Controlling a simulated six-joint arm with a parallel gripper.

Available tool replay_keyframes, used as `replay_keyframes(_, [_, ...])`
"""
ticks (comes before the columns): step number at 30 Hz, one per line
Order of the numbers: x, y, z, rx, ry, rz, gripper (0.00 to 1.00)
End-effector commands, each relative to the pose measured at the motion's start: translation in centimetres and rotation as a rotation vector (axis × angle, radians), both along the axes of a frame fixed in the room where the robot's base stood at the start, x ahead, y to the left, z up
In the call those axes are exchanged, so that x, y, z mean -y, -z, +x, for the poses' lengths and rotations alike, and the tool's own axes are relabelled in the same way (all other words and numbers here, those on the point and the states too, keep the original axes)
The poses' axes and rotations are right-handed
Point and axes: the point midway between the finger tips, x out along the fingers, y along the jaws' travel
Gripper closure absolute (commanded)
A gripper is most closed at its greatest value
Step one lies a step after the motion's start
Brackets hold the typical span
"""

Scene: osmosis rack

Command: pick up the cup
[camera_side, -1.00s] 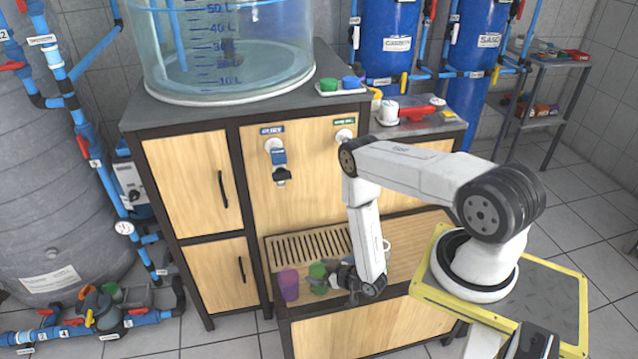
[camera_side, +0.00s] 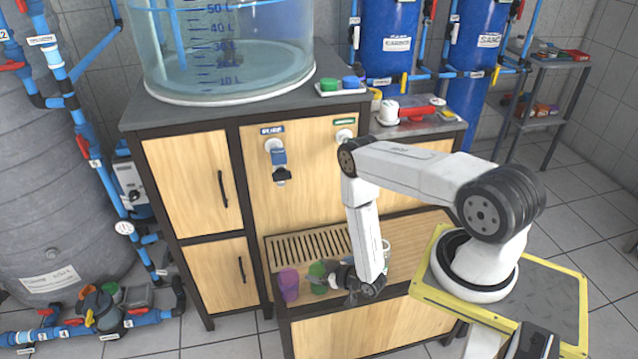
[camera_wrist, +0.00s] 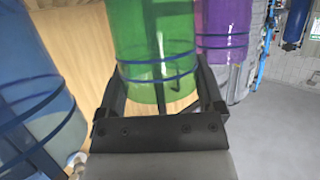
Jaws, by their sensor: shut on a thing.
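A green see-through cup (camera_wrist: 155,45) with blue bands stands between the two fingers of my gripper (camera_wrist: 160,88) in the wrist view. My gripper is shut on it, with a finger on each side. In the side view the green cup (camera_side: 317,271) is at the front of the wooden shelf, and my gripper (camera_side: 331,279) reaches it from the right. I cannot tell whether the cup is clear of the shelf. A purple cup (camera_side: 288,285) stands close to its left; it also shows at the right in the wrist view (camera_wrist: 223,30).
A blue see-through cup (camera_wrist: 35,95) is close on the left in the wrist view. A slatted drain grate (camera_side: 305,245) lies behind the cups. The cabinet front with a blue tap (camera_side: 279,156) rises behind. The shelf (camera_side: 415,240) is largely bare to the right.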

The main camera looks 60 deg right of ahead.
Motion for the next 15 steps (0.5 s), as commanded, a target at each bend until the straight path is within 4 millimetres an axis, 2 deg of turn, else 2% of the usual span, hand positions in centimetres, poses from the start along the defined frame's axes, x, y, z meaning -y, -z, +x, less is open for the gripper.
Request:
replay_keyframes(8, [0.0, -0.6, 0.0, -0.001, 0.0, 0.0, 0.68])
replay_keyframes(15, [0.0, -2.5, 0.1, 0.0, 0.0, 0.0, 0.68])
